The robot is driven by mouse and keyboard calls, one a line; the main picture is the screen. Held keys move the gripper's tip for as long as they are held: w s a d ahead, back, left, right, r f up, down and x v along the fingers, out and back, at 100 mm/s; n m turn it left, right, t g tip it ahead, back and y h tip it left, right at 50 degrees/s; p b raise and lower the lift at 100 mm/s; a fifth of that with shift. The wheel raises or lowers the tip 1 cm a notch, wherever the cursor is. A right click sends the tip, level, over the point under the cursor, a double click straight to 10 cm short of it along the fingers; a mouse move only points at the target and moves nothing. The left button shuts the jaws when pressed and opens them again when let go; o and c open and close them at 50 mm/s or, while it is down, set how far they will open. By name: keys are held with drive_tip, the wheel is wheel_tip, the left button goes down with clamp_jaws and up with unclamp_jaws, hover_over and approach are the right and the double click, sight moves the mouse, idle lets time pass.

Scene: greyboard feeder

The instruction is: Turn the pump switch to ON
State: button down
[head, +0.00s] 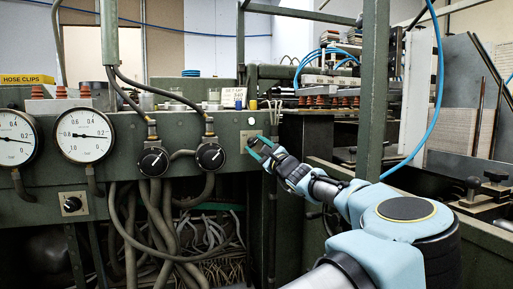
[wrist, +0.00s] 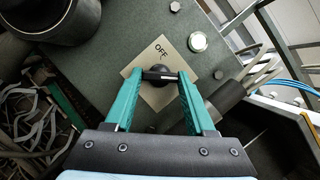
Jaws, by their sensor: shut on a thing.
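The switch has a light square plate marked OFF (wrist: 152,92), set on the green panel. A dark knob with a bar-shaped handle (wrist: 160,73) stands at the plate's middle. My gripper (wrist: 160,78) has its two green fingers closed on the ends of this handle. The handle lies crosswise between the fingertips, and the OFF lettering is just above it in the wrist view. No ON lettering can be read. In the head view the plate (head: 247,146) shows at the panel's right end, with my gripper (head: 260,148) against it and hiding the knob.
Two black knobs (head: 153,161) and two pressure gauges (head: 85,135) are on the panel to the left. A second small switch (head: 72,204) sits lower left. A pale round button (wrist: 198,41) is near the plate. Loose cables (head: 175,235) hang below the panel.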

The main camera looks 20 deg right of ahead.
drive_tip(key=shift+d+f, duration=0.1)
drive_tip(key=shift+c, duration=1.2)
unclamp_jaws()
drive_tip(key=b+v, duration=0.1)
drive_tip(key=v, duration=0.9)
drive_tip(key=shift+s, duration=0.4)
